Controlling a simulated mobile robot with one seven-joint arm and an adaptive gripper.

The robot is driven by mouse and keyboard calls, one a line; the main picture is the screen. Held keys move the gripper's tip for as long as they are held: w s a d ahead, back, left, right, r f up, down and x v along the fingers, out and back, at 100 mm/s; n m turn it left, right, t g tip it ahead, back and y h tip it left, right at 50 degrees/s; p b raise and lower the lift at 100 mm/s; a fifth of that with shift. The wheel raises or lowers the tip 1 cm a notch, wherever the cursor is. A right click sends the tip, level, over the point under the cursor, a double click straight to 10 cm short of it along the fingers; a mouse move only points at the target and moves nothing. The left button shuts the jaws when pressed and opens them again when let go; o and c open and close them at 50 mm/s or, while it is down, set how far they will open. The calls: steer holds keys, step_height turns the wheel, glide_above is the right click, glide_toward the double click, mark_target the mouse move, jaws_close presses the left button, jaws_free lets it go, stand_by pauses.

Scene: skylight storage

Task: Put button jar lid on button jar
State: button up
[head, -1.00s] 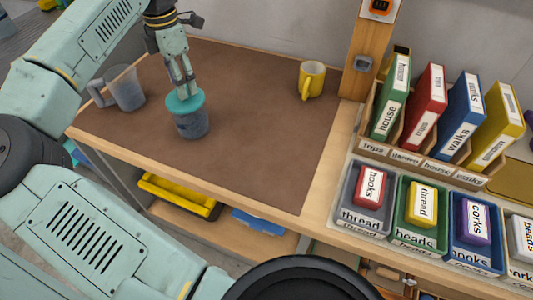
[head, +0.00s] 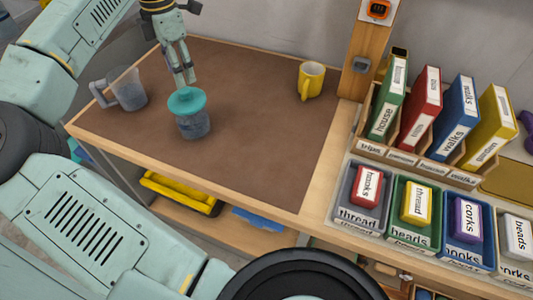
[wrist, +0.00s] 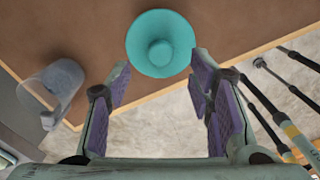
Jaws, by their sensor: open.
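The button jar (head: 194,125) is a blue-grey see-through jar standing upright on the brown mat. The teal button jar lid (head: 187,101) sits on top of its mouth and looks about level; whether it is fully seated I cannot tell. In the wrist view the round lid (wrist: 160,44) with its central knob covers the jar from above. My gripper (head: 187,82) is open and empty, just above and behind the lid, apart from it. In the wrist view my gripper's two purple-padded fingers (wrist: 160,82) are spread wide, with the lid beyond their tips.
A grey see-through pitcher (head: 127,90) stands left of the jar. A yellow mug (head: 311,80) stands at the mat's back right. Upright labelled boxes and labelled bins (head: 412,218) fill the right side. The mat (head: 260,130) between jar and mug is clear.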

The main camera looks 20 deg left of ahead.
steer(key=shift+r, duration=1.35)
step_height(320, 180, up, 8)
steer(key=shift+f, duration=0.25)
